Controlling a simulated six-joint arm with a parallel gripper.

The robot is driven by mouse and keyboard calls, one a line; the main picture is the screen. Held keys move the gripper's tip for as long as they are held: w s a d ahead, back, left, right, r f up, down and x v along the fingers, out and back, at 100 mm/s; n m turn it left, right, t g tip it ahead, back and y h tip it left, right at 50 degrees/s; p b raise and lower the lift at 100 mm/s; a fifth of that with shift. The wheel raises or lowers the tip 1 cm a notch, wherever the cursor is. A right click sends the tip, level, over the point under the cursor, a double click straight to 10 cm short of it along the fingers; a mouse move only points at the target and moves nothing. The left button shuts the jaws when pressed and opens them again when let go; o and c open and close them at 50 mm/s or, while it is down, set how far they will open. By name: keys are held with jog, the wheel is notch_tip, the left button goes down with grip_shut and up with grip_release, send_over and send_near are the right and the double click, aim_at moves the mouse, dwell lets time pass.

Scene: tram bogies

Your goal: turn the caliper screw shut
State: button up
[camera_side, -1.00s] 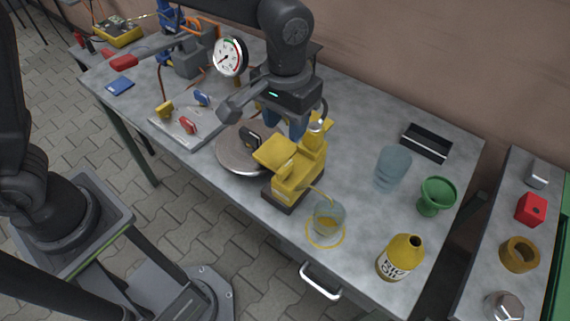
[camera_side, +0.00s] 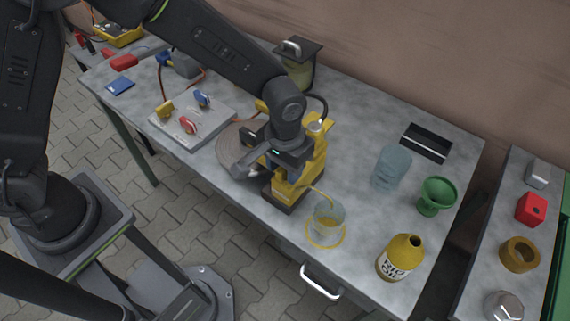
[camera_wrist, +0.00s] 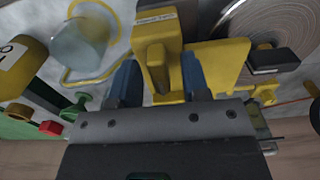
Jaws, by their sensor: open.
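The yellow caliper (camera_side: 312,160) stands on a dark base beside the round grey disc (camera_side: 230,143). My gripper (camera_side: 271,166) is low over the caliper's left part in the side view, and my wrist hides much of it. In the wrist view, the blue fingers of my gripper (camera_wrist: 160,84) are apart, with a yellow part of the caliper (camera_wrist: 158,45) showing between them. I cannot tell whether they touch it. I cannot pick out the screw; my gripper may hide it. A thin yellow tube runs from the caliper into a clear jar (camera_side: 327,222) holding yellow fluid.
A yellow oil bottle (camera_side: 399,259), green funnel (camera_side: 436,195), bluish clear container (camera_side: 390,168) and black tray (camera_side: 426,142) stand to the right. A valve plate (camera_side: 192,125) with colored handles lies left. A black hose curves close behind my wrist.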

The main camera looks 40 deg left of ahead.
grip_shut()
dwell(0.5)
jog(key=m, duration=0.4)
jog(key=shift+m, duration=0.3)
jog(key=m, duration=0.4)
jog(key=shift+m, duration=0.3)
jog(key=m, duration=0.4)
jog(key=shift+m, duration=2.4)
